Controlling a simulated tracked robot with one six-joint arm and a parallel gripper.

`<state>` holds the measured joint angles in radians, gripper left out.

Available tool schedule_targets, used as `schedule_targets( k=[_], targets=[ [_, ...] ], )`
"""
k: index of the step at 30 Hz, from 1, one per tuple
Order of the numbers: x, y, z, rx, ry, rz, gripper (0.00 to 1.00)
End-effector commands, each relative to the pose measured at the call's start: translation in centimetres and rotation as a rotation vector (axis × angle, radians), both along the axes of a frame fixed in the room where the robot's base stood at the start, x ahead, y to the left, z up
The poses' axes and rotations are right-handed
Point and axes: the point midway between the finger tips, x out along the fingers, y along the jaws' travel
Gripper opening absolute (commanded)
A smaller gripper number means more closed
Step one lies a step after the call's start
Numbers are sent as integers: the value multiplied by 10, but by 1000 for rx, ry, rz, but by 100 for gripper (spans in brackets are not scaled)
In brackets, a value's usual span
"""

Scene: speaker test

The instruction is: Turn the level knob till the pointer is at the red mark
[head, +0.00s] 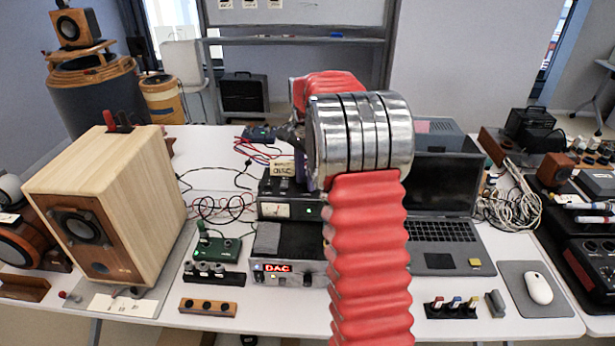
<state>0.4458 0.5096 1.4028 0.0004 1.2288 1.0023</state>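A black box with a pale meter window (274,210) and a small green light stands at the middle of the white table, left of my arm. The meter's pointer and any red mark are too small to make out. Below it, a silver unit with a lit red "DAC" display (277,268) has small round controls on its front. I cannot tell which control is the level knob; my arm covers the right side of both units. My gripper (288,134) shows only as a dark part beside the metal joint, above and behind the meter box. Its fingers are not clear.
A wooden speaker (115,205) stands at the left. A laptop (443,230) and a mouse (539,288) are at the right. A green board (218,249) and loose cables lie left of the units. Small stands line the front edge.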

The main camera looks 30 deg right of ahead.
Motion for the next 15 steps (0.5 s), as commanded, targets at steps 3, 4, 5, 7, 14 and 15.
schedule_targets(
  k=[3,4,5,7,14,15],
  targets=[
    [0,0,0,0,0,0,21],
    [0,0,0,0,0,0,19],
    [0,0,0,0,0,0,17],
    [0,0,0,0,0,0,12],
    [-1,0,0,0,1,0,0],
    [-1,0,0,0,1,4,0]
  ],
)
